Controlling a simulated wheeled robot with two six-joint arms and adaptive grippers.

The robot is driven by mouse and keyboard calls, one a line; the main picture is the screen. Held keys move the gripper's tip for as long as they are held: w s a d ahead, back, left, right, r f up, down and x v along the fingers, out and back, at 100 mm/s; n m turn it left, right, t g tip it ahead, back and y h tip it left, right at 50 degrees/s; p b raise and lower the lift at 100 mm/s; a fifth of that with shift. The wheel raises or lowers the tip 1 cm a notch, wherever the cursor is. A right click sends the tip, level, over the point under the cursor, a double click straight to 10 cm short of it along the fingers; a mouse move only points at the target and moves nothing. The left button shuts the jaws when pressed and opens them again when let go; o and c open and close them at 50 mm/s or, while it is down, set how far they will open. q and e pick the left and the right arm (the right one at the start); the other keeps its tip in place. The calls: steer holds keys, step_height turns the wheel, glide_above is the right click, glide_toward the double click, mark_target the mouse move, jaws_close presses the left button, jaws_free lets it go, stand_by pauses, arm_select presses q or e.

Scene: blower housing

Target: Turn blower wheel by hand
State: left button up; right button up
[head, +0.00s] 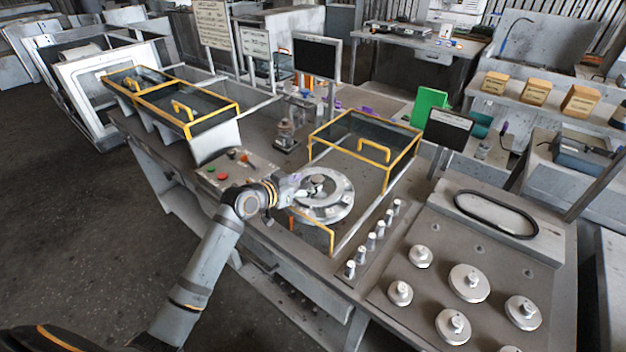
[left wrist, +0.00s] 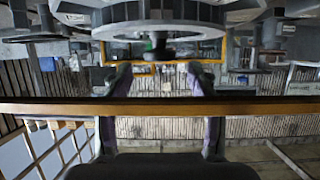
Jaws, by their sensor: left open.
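The blower wheel (head: 330,210) is a round grey metal disc with a raised hub, lying flat on the bench inside a yellow-edged guard frame. My left gripper (head: 307,186) reaches in from the left and is at the wheel's left side, near its hub. In the left wrist view my two fingers (left wrist: 160,76) stand apart with a gap between them. A round grey metal part (left wrist: 150,32), apparently the wheel, fills the top of that view, beyond the fingertips. I cannot tell whether a finger touches the wheel. My right gripper is not in view.
A clear-panelled guard with a yellow handle (head: 373,150) stands behind the wheel. A control box with red and green buttons (head: 232,166) is left of it. Several metal knobs (head: 371,240) and weights (head: 469,283) stand to the right. A yellow bar (left wrist: 160,107) crosses the wrist view.

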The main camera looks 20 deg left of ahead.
mark_target(315, 180)
arm_select(q)
steer(key=shift+x, duration=1.85)
jaws_close()
